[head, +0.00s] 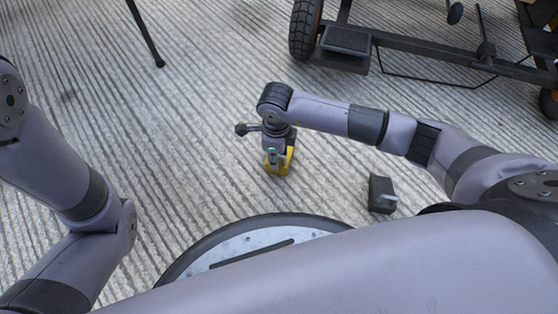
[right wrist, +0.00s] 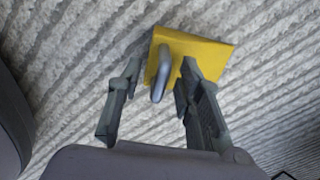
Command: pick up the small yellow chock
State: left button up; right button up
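The small yellow chock (head: 288,160) rests on the ribbed grey ground in the middle of the head view, partly hidden by my right gripper (head: 273,161). In the right wrist view the chock (right wrist: 203,50) is a yellow wedge with a grey loop handle (right wrist: 161,76). My right gripper (right wrist: 160,70) is open, with one finger on each side of the handle. A gap shows on both sides, wider on the left. My left arm shows at the left of the head view, but its gripper is out of view.
A black block with a grey handle (head: 381,194) sits on the ground to the right of the yellow chock. A black wheeled frame (head: 420,52) stands at the top right. A thin dark leg (head: 146,33) stands at the top left. The ground left of the chock is clear.

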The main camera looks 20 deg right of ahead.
jog(key=shift+r, duration=0.1)
jog(key=shift+c, duration=0.3)
grip_shut()
dwell(0.6)
